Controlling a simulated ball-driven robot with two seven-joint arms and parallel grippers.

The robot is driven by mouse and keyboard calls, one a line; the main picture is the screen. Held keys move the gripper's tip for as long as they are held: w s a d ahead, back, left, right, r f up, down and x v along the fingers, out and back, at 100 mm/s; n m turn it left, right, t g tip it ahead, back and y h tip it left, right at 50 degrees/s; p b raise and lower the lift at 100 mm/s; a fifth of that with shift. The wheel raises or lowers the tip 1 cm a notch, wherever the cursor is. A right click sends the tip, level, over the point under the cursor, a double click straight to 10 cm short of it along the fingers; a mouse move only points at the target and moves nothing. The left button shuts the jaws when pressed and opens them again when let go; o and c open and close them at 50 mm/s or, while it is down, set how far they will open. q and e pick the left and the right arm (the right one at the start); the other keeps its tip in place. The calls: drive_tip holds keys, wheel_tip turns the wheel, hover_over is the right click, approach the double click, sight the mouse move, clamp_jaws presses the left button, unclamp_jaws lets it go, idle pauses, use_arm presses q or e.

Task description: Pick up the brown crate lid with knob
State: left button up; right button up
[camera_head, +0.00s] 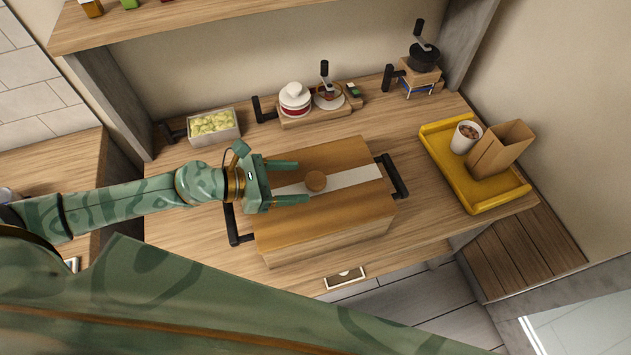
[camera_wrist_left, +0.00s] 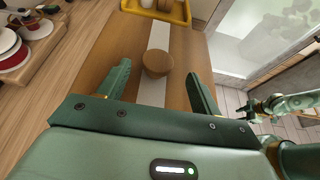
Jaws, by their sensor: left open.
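The brown crate lid (camera_head: 335,213) lies flat on the wooden crate (camera_head: 330,242), with a pale stripe across it. Its round brown knob (camera_head: 316,181) stands at the middle of the stripe. My left gripper (camera_head: 303,182) is open over the lid, fingers pointing right, with the knob just beyond the fingertips and apart from them. In the left wrist view the knob (camera_wrist_left: 157,63) shows ahead of the gap between the two fingers. Part of a green arm of mine (camera_wrist_left: 290,103) shows at the right of that view; its gripper is too small to read.
Black handles (camera_head: 393,176) stick out at the crate's sides. A yellow tray (camera_head: 447,170) with a cup (camera_head: 466,137) and paper bag (camera_head: 502,148) is at right. A bin of yellowish pieces (camera_head: 213,125) and stacked dishes (camera_head: 295,99) stand behind. Table room is narrow in front.

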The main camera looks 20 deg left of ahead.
sight(314, 180)
use_arm(q)
drive_tip(key=p+x, duration=0.1)
drive_tip(key=x, duration=0.5)
drive_tip(key=shift+w, duration=0.2)
drive_tip(key=shift+a, duration=0.1)
drive_tip(key=c, duration=1)
